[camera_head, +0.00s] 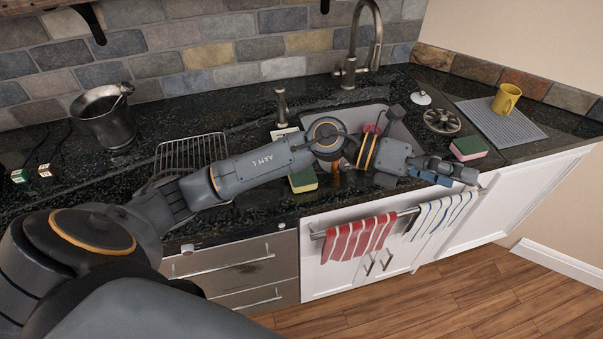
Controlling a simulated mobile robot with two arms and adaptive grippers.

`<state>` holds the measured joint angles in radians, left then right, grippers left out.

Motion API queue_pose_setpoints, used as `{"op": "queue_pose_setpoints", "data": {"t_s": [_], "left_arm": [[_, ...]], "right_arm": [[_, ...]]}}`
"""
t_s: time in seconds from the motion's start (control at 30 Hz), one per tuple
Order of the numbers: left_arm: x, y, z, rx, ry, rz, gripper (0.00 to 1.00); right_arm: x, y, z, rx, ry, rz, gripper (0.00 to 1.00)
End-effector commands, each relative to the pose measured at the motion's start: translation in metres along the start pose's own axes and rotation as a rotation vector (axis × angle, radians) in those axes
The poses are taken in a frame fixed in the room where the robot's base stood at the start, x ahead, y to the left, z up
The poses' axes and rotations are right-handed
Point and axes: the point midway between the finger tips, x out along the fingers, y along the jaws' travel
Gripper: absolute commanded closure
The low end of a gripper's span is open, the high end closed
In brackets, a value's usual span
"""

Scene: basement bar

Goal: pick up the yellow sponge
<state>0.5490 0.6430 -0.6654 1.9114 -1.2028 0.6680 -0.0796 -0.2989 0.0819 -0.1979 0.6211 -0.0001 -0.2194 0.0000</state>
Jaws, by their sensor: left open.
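A yellow sponge (303,182) with a green top lies on the dark counter at the front left of the sink, partly hidden under my left forearm. A second sponge (468,149), green on top and pinkish red on the side, lies on the counter right of the sink. My left arm reaches across the sink. Its open, empty gripper (458,172) is over the front counter edge, just below the pinkish sponge in the picture and well right of the yellow one. My right gripper is out of view.
The sink (342,118) is partly hidden by my arm. A wire rack (190,152) and a metal bucket (107,118) stand to the left. A yellow mug (506,98) stands on a grey mat (488,122) at right. Red-striped (358,238) and blue-striped (440,213) towels hang in front.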

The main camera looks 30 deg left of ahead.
Motion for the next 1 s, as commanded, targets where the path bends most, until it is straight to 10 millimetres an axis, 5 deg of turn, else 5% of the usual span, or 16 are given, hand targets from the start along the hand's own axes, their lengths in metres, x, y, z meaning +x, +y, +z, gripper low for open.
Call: {"op": "queue_pose_setpoints", "data": {"t_s": [0.13, 0.23, 0.4, 0.5, 0.67, 1.0], "left_arm": [[-0.056, 0.071, -0.018, 0.242, 0.438, 0.317, 0.0], [-0.125, 0.112, -0.012, 0.307, 0.689, 0.558, 0.0], [-0.24, 0.136, 0.014, 0.277, 0.969, 0.896, 0.0], [-0.282, 0.134, 0.025, 0.236, 1.052, 1.013, 0.0], [-0.307, 0.136, 0.025, 0.2, 1.104, 1.08, 0.0], [-0.304, 0.184, -0.014, 0.199, 1.105, 1.078, 0.0]], "right_arm": [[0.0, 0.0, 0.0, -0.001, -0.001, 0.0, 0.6], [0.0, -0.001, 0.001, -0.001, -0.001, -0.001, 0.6], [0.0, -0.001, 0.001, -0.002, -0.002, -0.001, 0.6], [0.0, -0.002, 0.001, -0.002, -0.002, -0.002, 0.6], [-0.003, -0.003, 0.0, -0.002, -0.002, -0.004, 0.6], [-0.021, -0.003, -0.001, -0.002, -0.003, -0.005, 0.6]]}}
